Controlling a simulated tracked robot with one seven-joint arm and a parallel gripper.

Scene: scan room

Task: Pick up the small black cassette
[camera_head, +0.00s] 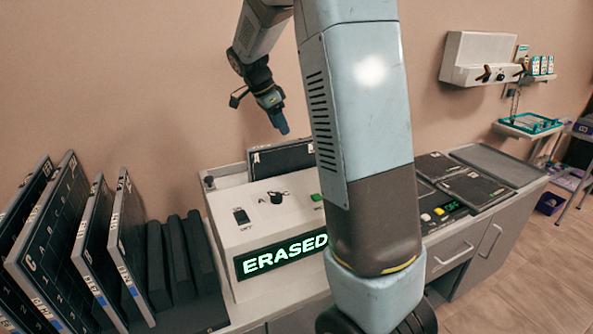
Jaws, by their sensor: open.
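My gripper (281,127) hangs in the air, pointing down, above the back of the white eraser machine (276,224). It is open, seen from the side, with nothing visible in it. A black cassette (282,158) stands upright at the back of the machine, just below my gripper and apart from it; my arm hides its right end. Flat black cassettes (473,187) lie on the counter at right. Large upright cassettes (60,240) lean in a rack at left. I cannot tell for certain which one is the small cassette.
The machine's front display reads "ERASED" in green. Several dark upright dividers (178,262) stand between the rack and the machine. A wall-mounted unit (480,60) hangs at upper right.

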